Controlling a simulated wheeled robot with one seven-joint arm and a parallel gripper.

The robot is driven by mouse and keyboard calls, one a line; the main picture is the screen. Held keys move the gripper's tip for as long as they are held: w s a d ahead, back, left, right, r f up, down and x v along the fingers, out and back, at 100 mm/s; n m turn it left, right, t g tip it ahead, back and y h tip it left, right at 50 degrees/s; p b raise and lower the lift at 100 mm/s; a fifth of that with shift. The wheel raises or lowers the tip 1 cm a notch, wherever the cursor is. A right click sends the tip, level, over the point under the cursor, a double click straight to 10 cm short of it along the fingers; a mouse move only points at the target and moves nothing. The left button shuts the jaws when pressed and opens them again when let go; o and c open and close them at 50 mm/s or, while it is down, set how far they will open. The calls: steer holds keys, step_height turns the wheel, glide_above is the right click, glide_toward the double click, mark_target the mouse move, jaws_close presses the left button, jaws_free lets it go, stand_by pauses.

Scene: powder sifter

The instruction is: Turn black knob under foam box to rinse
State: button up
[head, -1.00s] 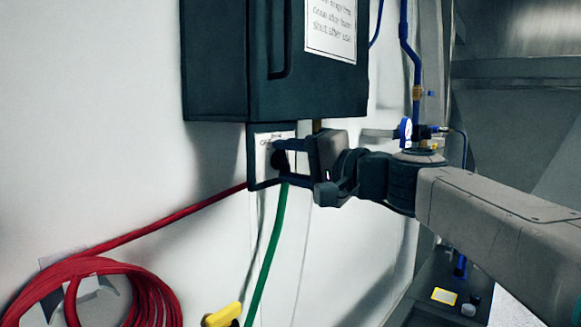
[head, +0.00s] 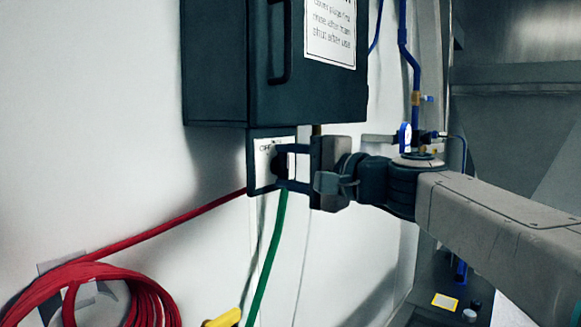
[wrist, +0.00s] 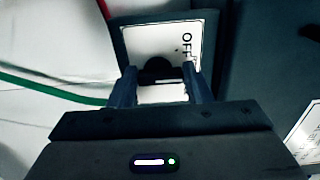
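The black knob (head: 278,163) sits on a white panel (head: 262,150) in a dark frame, directly under the dark foam box (head: 225,60). In the head view my gripper (head: 283,166) reaches the knob from the right and partly covers it. In the wrist view the round knob (wrist: 157,70) lies between the two fingertips of my gripper (wrist: 160,74). The fingers are apart, one on each side of it, and small gaps seem to show beside the knob. "OFF" is printed on the panel beside the knob. The rest of the panel's lettering is hidden or unclear.
A red hose (head: 170,227) runs from the panel to a coil at lower left. A green hose (head: 268,255) hangs below the panel, near a yellow handle (head: 224,318).

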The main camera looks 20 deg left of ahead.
steer(key=o, duration=0.4)
steer(key=shift+c, duration=0.2)
steer(key=b+v, duration=0.2)
steer(key=v, duration=1.2)
steer(key=shift+b, duration=0.35)
